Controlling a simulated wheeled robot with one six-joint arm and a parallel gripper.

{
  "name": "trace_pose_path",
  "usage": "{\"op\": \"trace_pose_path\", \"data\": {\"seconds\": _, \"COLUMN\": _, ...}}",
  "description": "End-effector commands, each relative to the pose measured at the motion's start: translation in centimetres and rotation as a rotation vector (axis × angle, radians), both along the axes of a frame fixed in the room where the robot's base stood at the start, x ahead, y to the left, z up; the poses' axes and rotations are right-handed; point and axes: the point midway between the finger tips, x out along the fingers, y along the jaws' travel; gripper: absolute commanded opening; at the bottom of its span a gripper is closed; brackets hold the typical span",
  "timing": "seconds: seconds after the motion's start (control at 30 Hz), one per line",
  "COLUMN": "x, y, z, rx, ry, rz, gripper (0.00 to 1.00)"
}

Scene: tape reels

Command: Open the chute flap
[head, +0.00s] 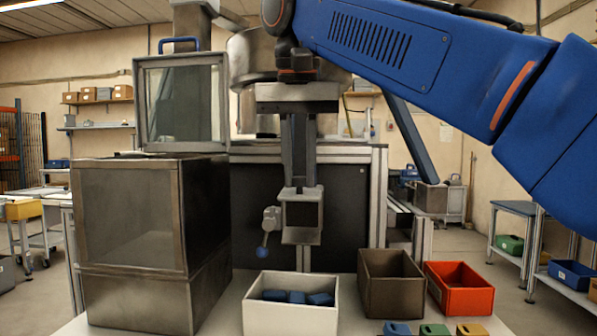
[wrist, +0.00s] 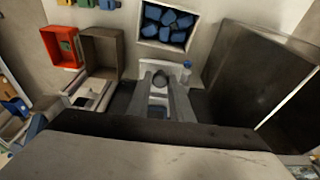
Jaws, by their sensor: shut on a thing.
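The grey metal chute (head: 302,237) hangs at the middle of the head view, with a square, dark mouth facing front. A small lever with a blue knob (head: 262,252) sticks out at its left; the knob also shows in the wrist view (wrist: 187,65). My gripper (head: 300,182) points straight down over the chute, its fingertips at the chute's top front edge. In the wrist view, my gripper (wrist: 161,82) is shut on a small dark, rounded part, which looks like the flap's grip. The fingers hide most of the flap, so I cannot tell how far it stands open.
A white bin (head: 290,320) with several blue pieces stands below the chute. A brown bin (head: 391,295) and a red bin (head: 463,300) stand to its right, with small coloured pieces in front. A large metal box (head: 130,310) with a raised clear lid (head: 183,105) stands left.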

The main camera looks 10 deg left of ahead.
Motion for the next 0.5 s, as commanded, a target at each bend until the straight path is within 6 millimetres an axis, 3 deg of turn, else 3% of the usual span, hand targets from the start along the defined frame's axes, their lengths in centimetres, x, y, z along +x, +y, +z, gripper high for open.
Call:
{"op": "trace_pose_path", "data": {"seconds": 0.37, "x": 0.11, "y": 0.06, "z": -0.09, "rx": -0.002, "ry": 0.003, "rz": -0.001, "gripper": 0.0}}
{"op": "trace_pose_path", "data": {"seconds": 0.4, "x": 0.11, "y": 0.06, "z": -0.09, "rx": -0.002, "ry": 0.003, "rz": -0.001, "gripper": 0.27}}
{"op": "trace_pose_path", "data": {"seconds": 0.47, "x": 0.1, "y": 0.05, "z": -0.08, "rx": -0.001, "ry": 0.003, "rz": -0.001, "gripper": 0.38}}
{"op": "trace_pose_path", "data": {"seconds": 0.5, "x": 0.09, "y": 0.05, "z": -0.07, "rx": -0.001, "ry": 0.003, "rz": -0.001, "gripper": 0.38}}
